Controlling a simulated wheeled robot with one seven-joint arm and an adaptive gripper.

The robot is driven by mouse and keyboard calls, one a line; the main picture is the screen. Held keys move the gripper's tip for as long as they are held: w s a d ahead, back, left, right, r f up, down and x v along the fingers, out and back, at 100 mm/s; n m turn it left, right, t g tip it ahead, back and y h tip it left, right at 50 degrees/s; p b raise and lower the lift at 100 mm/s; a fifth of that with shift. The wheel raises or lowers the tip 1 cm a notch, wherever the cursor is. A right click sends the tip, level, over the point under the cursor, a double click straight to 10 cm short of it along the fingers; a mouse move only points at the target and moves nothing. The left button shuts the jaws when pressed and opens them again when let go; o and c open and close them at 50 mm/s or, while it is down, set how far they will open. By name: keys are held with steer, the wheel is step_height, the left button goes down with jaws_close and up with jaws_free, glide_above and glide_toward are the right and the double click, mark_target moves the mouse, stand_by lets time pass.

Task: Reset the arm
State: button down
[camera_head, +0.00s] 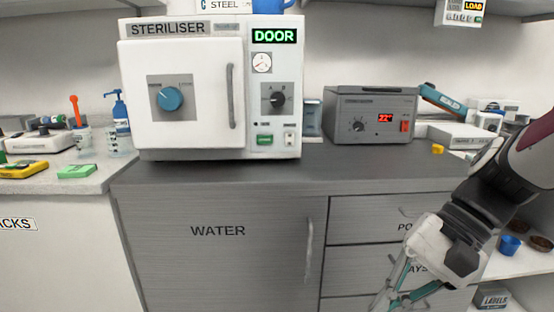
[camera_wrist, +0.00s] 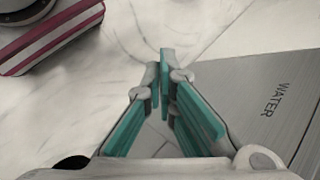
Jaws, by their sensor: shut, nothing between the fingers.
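My arm comes in from the right in the head view and hangs down in front of the grey drawers (camera_head: 365,232). My gripper (camera_head: 385,305) is low, at the bottom edge of that view, and its fingertips are partly cut off there. In the wrist view, the teal fingers of my gripper (camera_wrist: 164,75) meet at their tips. The gripper is shut and empty. It points down, with the pale floor (camera_wrist: 140,25) and the grey WATER cabinet door (camera_wrist: 265,95) beyond it.
A white steriliser (camera_head: 205,90) and a grey box with a red display (camera_head: 370,115) stand on the grey counter (camera_head: 250,175). Open shelves (camera_head: 520,265) are on the right. My striped base (camera_wrist: 60,40) shows in the wrist view. The WATER cabinet front (camera_head: 215,255) is unobstructed.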

steer(key=s+d+n+t+h, duration=0.1)
steer(key=s+d+n+h, duration=0.2)
steer(key=s, duration=0.5)
steer(key=s+d+n+t+h, duration=0.1)
steer(key=s+n+h, duration=0.25)
steer(key=s, duration=0.35)
step_height(320, 180, up, 30)
steer(key=t+p, duration=0.4)
steer(key=p, duration=2.3)
steer(key=shift+s+d+f+h, duration=0.15)
steer(key=shift+d+h, duration=0.2)
steer(key=shift+h, duration=0.1)
